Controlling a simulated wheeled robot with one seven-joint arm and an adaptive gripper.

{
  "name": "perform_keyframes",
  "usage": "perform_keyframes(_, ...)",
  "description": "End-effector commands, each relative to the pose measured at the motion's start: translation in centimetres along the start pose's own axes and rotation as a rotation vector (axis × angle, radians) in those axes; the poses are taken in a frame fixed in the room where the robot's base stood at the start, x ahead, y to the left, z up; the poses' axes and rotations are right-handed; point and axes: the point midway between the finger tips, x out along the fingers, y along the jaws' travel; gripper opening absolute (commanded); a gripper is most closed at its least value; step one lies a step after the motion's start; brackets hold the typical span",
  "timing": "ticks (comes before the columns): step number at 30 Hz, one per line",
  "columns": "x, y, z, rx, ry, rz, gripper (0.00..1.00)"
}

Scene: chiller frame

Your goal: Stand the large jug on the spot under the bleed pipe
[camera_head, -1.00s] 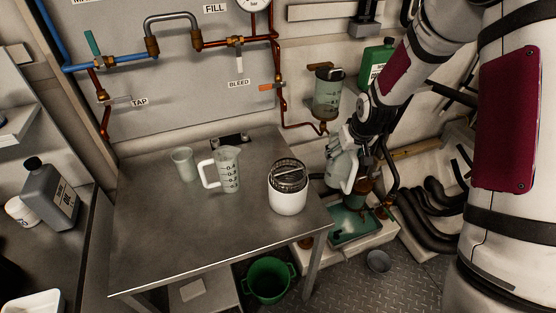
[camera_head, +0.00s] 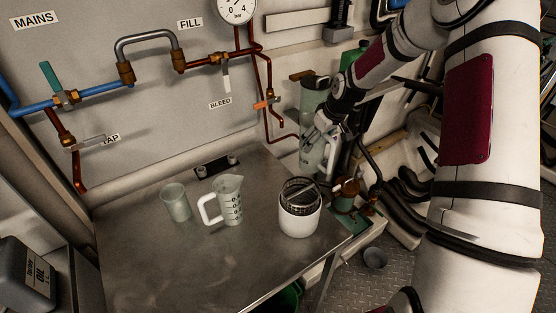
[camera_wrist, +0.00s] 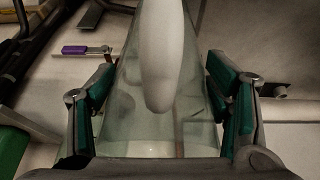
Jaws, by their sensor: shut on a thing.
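My gripper (camera_head: 325,127) is shut on the large jug (camera_head: 311,153), a pale, see-through vessel, beyond the table's right back corner. In the wrist view the jug's body (camera_wrist: 130,125) and thick white handle (camera_wrist: 160,55) lie between the two green-padded fingers. The jug looks roughly upright, and its base is partly hidden. The BLEED label (camera_head: 220,103) is on the wall panel, left of the orange-handled valve (camera_head: 267,102). A copper pipe (camera_head: 276,138) runs down from that valve and bends right. I cannot make out a marked spot under it.
The steel table (camera_head: 140,250) carries a beaker (camera_head: 175,203), a smaller measuring jug (camera_head: 231,205) and a white pot with a mesh basket (camera_head: 299,218). Pipework and dark hoses (camera_head: 405,190) crowd the right. The table's front is clear.

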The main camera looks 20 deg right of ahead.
Motion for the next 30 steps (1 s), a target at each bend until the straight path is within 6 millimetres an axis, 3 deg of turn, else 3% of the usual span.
perform_keyframes(3, -0.2, -3.3, -0.4, -0.007, -0.001, -0.001, 0.40)
perform_keyframes(9, -0.1, -7.3, -0.9, -0.005, 0.000, 0.000, 0.40)
perform_keyframes(17, 0.1, -9.3, -1.2, -0.001, 0.001, 0.000, 0.40)
perform_keyframes(24, 0.1, -13.1, -1.6, -0.003, 0.001, 0.000, 0.40)
perform_keyframes(30, 1.6, -12.8, -1.0, 0.001, 0.001, 0.002, 0.40)
